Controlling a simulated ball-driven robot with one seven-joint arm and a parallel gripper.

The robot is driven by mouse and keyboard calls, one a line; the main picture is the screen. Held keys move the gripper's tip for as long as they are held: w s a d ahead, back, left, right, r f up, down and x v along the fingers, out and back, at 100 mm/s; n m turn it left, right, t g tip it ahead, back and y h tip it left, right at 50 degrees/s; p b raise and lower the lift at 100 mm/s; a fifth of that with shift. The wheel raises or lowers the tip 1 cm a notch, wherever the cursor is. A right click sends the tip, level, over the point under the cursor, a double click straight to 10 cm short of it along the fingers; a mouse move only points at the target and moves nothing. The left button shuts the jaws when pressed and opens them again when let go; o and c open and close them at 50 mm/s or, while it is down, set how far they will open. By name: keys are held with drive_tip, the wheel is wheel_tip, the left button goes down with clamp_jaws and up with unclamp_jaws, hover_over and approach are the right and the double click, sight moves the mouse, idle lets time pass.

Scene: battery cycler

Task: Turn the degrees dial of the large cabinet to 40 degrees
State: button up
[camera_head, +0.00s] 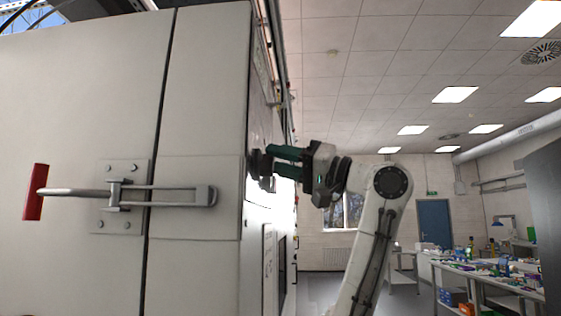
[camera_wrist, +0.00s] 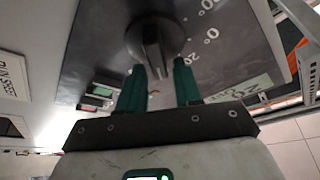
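The degrees dial (camera_wrist: 155,36) is a dark round knob with a raised bar, on a grey panel of the large cabinet (camera_head: 200,90). In the wrist view, white scale marks including 0 and 20 stand to its right. My gripper (camera_wrist: 160,68) has two green fingers apart, just below the knob in that view. In the head view, my gripper (camera_head: 270,160) reaches the cabinet's side face from the right, and the dial is mostly hidden there.
Small red and green buttons (camera_wrist: 98,97) sit left of the fingers on the panel. A latch with a red handle (camera_head: 35,192) stands out from the cabinet front. A cluttered workbench (camera_head: 480,280) is at the far right. Open floor lies behind my arm.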

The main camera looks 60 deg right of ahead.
drive_tip(key=shift+o, duration=0.6)
drive_tip(key=shift+f, duration=0.1)
drive_tip(key=b+v, duration=0.4)
drive_tip(key=v, duration=0.6)
drive_tip(key=shift+s, duration=0.35)
drive_tip(key=shift+f, duration=0.1)
